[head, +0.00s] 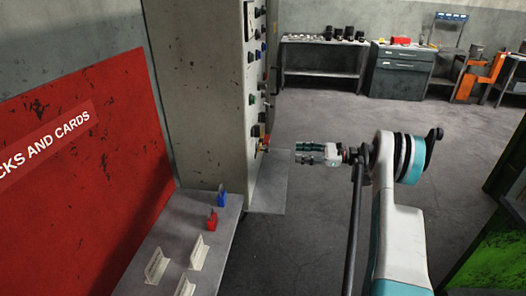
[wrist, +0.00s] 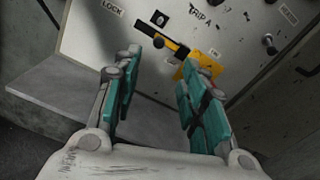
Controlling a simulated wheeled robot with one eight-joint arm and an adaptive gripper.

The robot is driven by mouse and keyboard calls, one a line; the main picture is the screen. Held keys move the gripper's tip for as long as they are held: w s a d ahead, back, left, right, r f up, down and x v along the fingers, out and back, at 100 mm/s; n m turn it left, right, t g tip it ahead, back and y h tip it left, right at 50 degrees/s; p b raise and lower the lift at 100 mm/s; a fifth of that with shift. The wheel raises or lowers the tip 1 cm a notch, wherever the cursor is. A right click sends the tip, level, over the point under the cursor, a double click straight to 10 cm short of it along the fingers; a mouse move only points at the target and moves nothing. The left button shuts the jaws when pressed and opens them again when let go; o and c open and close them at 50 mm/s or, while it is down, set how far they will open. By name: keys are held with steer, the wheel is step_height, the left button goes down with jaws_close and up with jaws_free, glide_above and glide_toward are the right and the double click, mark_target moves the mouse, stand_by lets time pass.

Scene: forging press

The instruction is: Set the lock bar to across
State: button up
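The lock bar (wrist: 166,40) is a yellow and black bar on the pale panel, slanting in the wrist view beside a yellow plate (wrist: 197,70). A label reading LOCK (wrist: 112,9) is up and left of it. In the head view a small yellow and red part (head: 265,143) shows low on the panel's edge; its details are too small to tell. My gripper (wrist: 162,72) is open, its teal fingers apart with nothing between them. In the head view my gripper (head: 298,153) is right of the panel.
The panel column (head: 205,90) carries several knobs and buttons. A grey shelf (head: 190,225) below holds a red padlock (head: 211,220), a blue padlock (head: 221,196) and white card holders (head: 198,252). Open floor (head: 300,230) lies in front; benches (head: 320,60) stand far back.

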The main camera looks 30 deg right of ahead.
steer(key=b+x, duration=0.3)
steer(key=x, duration=1)
steer(key=shift+w+a, duration=0.1)
steer(key=shift+a, duration=0.2)
jaws_close()
